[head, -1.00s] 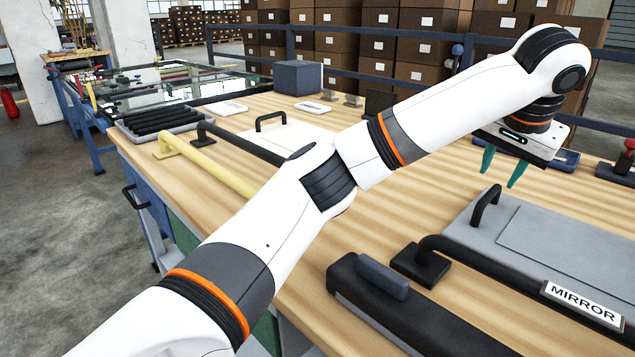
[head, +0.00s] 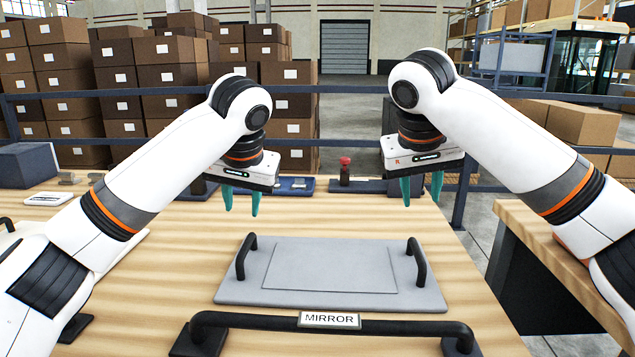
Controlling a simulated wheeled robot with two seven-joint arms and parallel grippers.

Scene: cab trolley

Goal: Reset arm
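My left gripper (head: 241,200) hangs over the far part of the wooden table at centre left, its green fingers pointing down. The two fingers are apart with nothing between them. My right gripper (head: 421,190) hangs over the far right part of the table, fingers down, apart and empty. Both are above and beyond a grey panel with two black handles (head: 330,268), touching nothing that I can see. A black bar labelled MIRROR (head: 329,320) lies nearer, at the front of the table.
The wooden table (head: 400,227) has bare room around the panel. Blue trays (head: 295,186) and a red-topped item (head: 345,170) sit at the far edge. A dark blue box (head: 27,165) is at left. A blue railing runs behind; a second table (head: 515,222) stands at right.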

